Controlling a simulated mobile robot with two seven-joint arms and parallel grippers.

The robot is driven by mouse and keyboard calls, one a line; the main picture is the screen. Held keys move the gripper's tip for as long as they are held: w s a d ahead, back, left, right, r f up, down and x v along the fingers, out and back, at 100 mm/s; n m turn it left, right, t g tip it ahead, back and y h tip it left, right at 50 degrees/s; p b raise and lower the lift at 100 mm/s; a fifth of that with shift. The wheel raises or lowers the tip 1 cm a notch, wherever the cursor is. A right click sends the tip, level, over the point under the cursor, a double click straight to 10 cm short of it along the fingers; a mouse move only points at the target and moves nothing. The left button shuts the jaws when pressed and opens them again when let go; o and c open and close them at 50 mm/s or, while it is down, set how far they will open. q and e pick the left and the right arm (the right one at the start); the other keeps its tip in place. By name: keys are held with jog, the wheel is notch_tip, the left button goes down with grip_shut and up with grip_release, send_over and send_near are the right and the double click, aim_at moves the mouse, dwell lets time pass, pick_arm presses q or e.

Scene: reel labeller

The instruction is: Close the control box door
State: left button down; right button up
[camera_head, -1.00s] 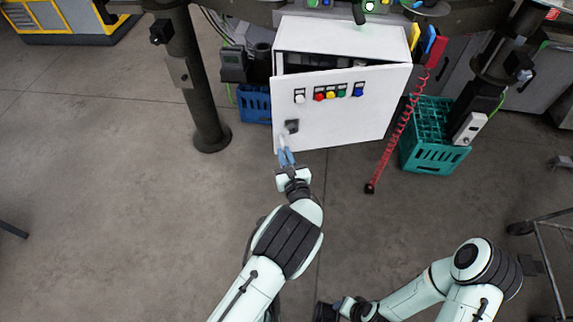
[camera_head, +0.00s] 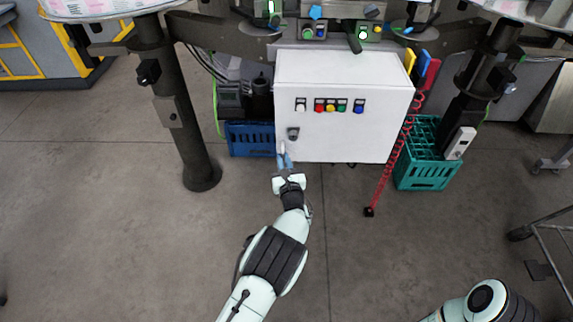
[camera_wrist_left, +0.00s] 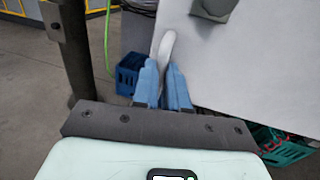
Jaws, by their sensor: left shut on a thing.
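The control box door (camera_head: 340,138) is a white panel with a row of coloured buttons and a dark latch (camera_head: 293,133) near its left edge. It looks flush, or nearly so, with the white control box (camera_head: 342,68), and no dark gap shows along its top edge. My left gripper (camera_head: 284,158) is at the door's lower left corner. In the left wrist view its blue fingers are shut on a pale door handle (camera_wrist_left: 166,46) by the door's edge (camera_wrist_left: 215,60). My right gripper is out of view; only part of that arm shows at lower right.
A blue crate (camera_head: 250,139) stands left of the box and a teal crate (camera_head: 425,175) right of it. A red coiled cord (camera_head: 386,172) hangs at the door's right. A dark post (camera_head: 185,130) stands at left. The floor in front is clear.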

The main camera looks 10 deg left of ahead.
pick_arm(q)
jog(key=shift+w+a+r+y, duration=0.15)
jog(key=shift+w+a, duration=0.05)
jog(key=shift+a, duration=0.35)
jog(key=shift+w+a+r+y, duration=0.1)
jog(key=shift+w+a+y, duration=0.05)
jog(key=shift+a, duration=0.4)
jog(key=shift+n, duration=0.3)
jog(key=c, duration=1.2)
grip_release()
jog(key=shift+a, duration=0.1)
jog(key=shift+w+f, duration=0.1)
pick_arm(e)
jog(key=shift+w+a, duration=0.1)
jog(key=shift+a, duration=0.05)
pick_arm(q)
jog(key=shift+f, duration=0.1)
